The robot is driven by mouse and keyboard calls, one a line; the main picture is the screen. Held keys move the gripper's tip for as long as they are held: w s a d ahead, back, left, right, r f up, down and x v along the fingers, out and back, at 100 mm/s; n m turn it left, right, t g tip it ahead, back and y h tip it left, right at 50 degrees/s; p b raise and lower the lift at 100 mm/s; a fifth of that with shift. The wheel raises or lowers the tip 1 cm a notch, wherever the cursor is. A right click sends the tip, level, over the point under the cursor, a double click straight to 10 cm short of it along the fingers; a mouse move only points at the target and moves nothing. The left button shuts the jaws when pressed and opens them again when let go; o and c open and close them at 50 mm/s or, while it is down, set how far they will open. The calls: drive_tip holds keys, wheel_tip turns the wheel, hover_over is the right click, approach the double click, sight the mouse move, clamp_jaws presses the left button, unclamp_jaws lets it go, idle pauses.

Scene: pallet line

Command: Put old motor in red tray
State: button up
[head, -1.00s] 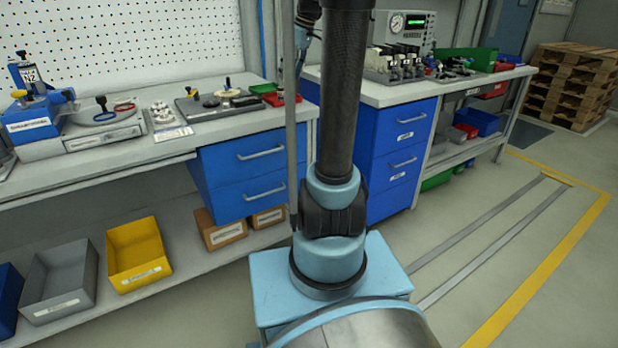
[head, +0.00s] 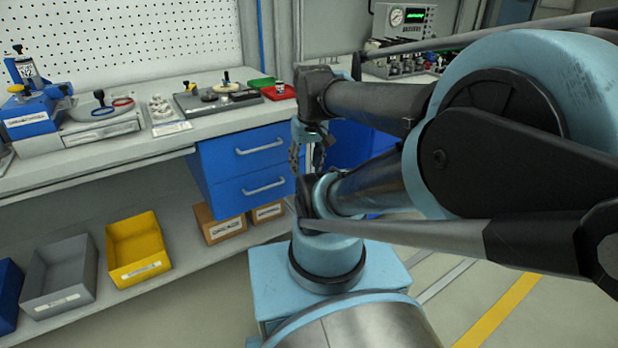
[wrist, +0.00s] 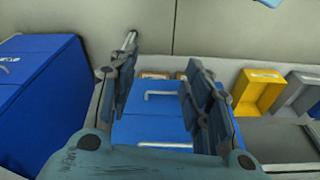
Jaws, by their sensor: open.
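The red tray (head: 270,96) lies at the right end of the left workbench, beside a green tray. A small pale and dark upright piece (head: 280,87) shows at the red tray; I cannot tell what it is. I cannot pick out the old motor with certainty in either view. My gripper (head: 308,160) hangs in front of the bench's right end, below the red tray in the picture. In the wrist view my gripper (wrist: 162,90) has its fingers wide apart with nothing between them, and blue drawers show beyond. The red tray is not seen there.
The workbench (head: 170,138) holds a blue fixture (head: 30,115), ring tools and a dark plate with parts (head: 215,98). Blue drawers (head: 245,165) sit below. Yellow (head: 138,250) and grey (head: 60,275) bins stand on the lower shelf. A second bench with an instrument (head: 405,22) is at right.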

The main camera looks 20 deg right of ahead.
drive_tip(key=shift+m, duration=0.5)
drive_tip(key=s+f, duration=0.2)
drive_tip(key=f, duration=0.1)
drive_tip(key=shift+s+d+f, duration=0.2)
drive_tip(key=shift+s, duration=0.1)
drive_tip(key=shift+w+f, duration=0.25)
drive_tip(key=shift+w, duration=0.3)
drive_tip(key=shift+s, duration=0.1)
drive_tip(key=shift+c, duration=1.4)
drive_tip(key=shift+a, duration=0.1)
